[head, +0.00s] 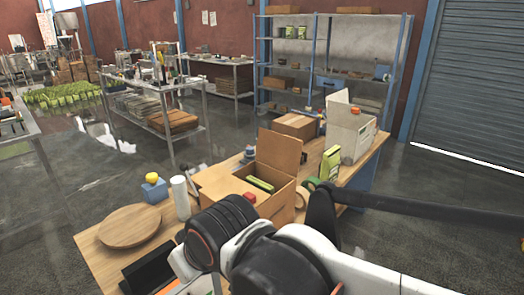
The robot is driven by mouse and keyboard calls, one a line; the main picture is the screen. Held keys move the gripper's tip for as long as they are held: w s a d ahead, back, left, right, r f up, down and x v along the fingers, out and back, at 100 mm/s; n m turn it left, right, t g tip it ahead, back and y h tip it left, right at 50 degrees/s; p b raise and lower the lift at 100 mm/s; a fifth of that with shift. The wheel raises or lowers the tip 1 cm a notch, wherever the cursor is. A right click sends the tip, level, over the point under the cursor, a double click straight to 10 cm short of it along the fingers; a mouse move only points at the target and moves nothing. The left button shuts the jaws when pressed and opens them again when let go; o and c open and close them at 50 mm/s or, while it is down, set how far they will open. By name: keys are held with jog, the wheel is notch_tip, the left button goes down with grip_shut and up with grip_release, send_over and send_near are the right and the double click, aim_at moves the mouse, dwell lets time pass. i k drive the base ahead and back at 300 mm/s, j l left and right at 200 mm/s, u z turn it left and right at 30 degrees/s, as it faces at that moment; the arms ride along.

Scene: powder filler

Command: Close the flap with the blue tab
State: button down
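An open cardboard box (284,201) stands on the wooden table, with a green-and-white packet (260,184) inside. Its back flap (280,150) stands upright, and another flap (215,183) reaches out to the left. A small red piece (249,197) shows at its front edge. A small blue piece (249,151) shows left of the upright flap; I cannot tell whether it is a tab on the box. My arm crosses the foreground and hides the box's lower front. I cannot make out my gripper's fingers.
The table (92,246) also holds a round wooden board (131,226), a blue block with a yellow top (154,188), a white bottle (181,198), a closed carton (295,125), a white box (348,136) and a green packet (330,163). Shelves (335,60) stand behind.

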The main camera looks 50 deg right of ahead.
aim_at(282, 152)
jog(key=l+u, duration=0.25)
jog(key=k+l+u, duration=0.25)
jog(key=l, duration=0.2)
jog(key=l+u, duration=0.25)
jog(key=k+l, duration=0.15)
jog(key=l, duration=0.3)
jog(key=k+l, duration=0.15)
jog(key=l, duration=0.25)
jog(key=k+l+u, duration=0.1)
jog(key=l, duration=0.35)
jog(key=k+l, duration=0.2)
jog(key=l, duration=0.2)
jog(key=k+l+u, duration=0.1)
jog(key=l, duration=0.35)
jog(key=k+l, duration=0.25)
jog(key=l, duration=0.15)
jog(key=k+l, duration=0.2)
jog(key=l, duration=0.2)
jog(key=k+l+u, duration=0.1)
jog(key=l, duration=0.3)
jog(key=k, duration=0.05)
